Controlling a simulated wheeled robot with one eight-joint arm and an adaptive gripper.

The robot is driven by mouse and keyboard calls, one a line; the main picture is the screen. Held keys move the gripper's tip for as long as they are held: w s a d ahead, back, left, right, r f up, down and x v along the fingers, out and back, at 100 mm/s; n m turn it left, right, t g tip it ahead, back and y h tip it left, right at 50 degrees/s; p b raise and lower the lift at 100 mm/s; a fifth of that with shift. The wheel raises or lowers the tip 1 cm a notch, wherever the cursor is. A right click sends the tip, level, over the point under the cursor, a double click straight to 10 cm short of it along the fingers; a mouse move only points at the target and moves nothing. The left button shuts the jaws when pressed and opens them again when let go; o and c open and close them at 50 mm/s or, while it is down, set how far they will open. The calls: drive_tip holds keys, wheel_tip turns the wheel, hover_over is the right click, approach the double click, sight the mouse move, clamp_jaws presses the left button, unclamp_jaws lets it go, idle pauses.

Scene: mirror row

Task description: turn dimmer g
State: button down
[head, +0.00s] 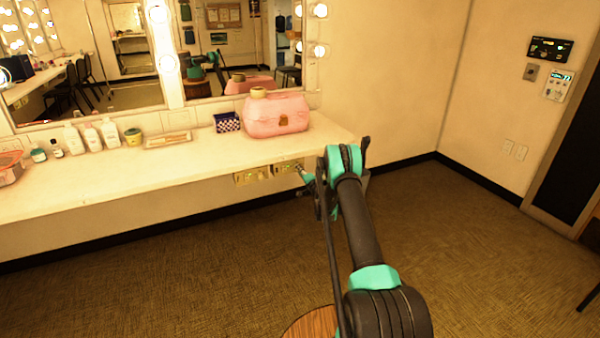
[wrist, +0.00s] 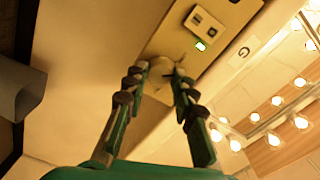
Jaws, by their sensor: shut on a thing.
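Dimmer g is a pale round knob (wrist: 161,67) on a brass plate (wrist: 185,42), seen in the wrist view. A tag with the letter G (wrist: 243,53) sits beside the plate. My gripper (wrist: 160,66) has its two fingers on either side of the knob and is shut on it. The fingertips partly hide the knob, so its pointer mark cannot be read. In the head view my gripper (head: 303,173) is at the right-hand brass plate (head: 285,167) under the counter's front edge; the knob is too small to tell there.
Another brass plate (head: 251,178) is to the left. The counter (head: 100,180) above holds a pink case (head: 276,114), a patterned box (head: 227,122) and several bottles. The floor in front is mostly clear.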

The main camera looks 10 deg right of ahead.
drive_tip(key=shift+n, duration=1.9)
drive_tip(key=c, duration=1.2)
unclamp_jaws()
drive_tip(key=shift+s, duration=0.1)
drive_tip(key=v, duration=1.2)
